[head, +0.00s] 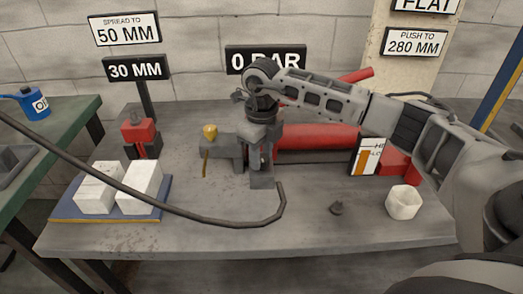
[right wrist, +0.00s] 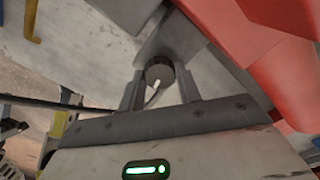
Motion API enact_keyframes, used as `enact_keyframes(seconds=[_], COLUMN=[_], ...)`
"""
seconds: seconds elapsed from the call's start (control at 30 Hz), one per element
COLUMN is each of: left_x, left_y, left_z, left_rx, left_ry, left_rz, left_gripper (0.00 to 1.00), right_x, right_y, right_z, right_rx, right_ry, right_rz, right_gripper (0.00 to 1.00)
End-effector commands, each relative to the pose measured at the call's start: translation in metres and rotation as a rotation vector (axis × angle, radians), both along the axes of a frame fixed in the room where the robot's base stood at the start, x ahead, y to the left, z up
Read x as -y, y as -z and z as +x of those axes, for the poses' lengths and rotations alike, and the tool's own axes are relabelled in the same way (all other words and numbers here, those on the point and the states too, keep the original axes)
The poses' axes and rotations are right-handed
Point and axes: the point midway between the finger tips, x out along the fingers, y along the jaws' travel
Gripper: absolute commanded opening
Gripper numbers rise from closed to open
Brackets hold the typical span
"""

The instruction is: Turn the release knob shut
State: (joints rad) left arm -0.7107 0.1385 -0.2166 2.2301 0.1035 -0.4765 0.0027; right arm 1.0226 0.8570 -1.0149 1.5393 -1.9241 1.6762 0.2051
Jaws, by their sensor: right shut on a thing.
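The release knob (right wrist: 158,72) is a small dark round knob with a pale mark, on the grey block (right wrist: 185,45) of the red hand pump (head: 315,138). In the right wrist view it sits between the two fingers of my right gripper (right wrist: 159,92), which is shut on it. In the head view my right gripper (head: 262,172) points down at the pump's grey end and hides the knob. My left gripper is in neither view.
A black hose (head: 235,222) curves across the bench. A red-and-grey tool (head: 140,135) and white blocks (head: 138,186) are at left. A sign above reads "0 BAR" (head: 265,59).

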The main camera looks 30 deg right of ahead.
Motion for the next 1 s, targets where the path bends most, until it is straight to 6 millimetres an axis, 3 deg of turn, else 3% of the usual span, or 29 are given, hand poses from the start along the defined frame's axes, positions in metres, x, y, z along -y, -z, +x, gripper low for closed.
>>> enact_keyframes(seconds=[0.4,1.0], left_x=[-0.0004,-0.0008], left_y=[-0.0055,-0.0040], left_z=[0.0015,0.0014], left_rx=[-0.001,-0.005], left_ry=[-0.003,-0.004], left_rz=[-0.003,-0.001], left_gripper=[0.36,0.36], right_x=[0.0003,0.0005], right_y=[-0.0017,-0.0014], right_z=[0.0007,0.0010], right_rx=[0.003,0.004], right_ry=[0.216,0.255], right_rz=[0.000,0.000], right_gripper=[0.11,0.11])
